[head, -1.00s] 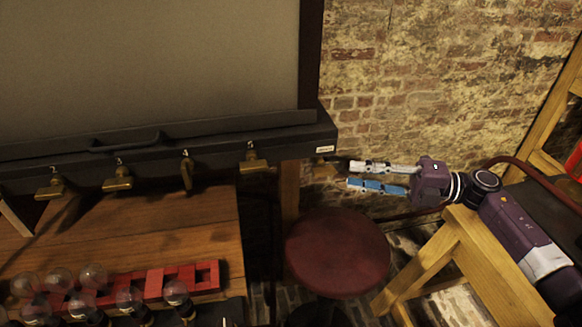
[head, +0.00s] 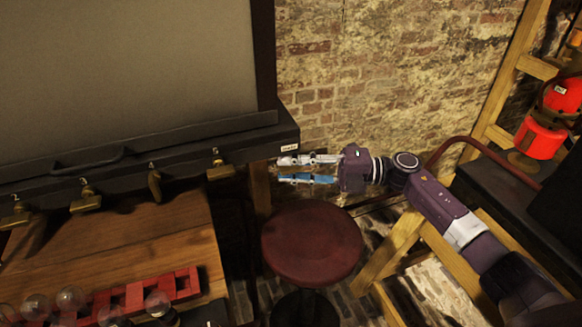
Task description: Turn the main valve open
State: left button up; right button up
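A black box with a grey panel above it carries a small white label (head: 289,147) at its right end. The main valve's handle, by that label, does not show clearly; my fingers are in front of that spot. My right gripper (head: 281,171) reaches in from the right, with its fingertips at and just under the box's right end. Its pale upper finger and blue lower finger are apart, with a gap between them. Whether they touch the handle I cannot tell. My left gripper is not in view.
Numbered brass taps (head: 219,168) line the box's lower front. A wooden bench (head: 130,245) below holds a red rack (head: 185,284) and glass bulbs. A round dark red stool (head: 312,245) stands under my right gripper. A red lantern (head: 547,118) is at right.

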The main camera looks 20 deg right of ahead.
grip_shut()
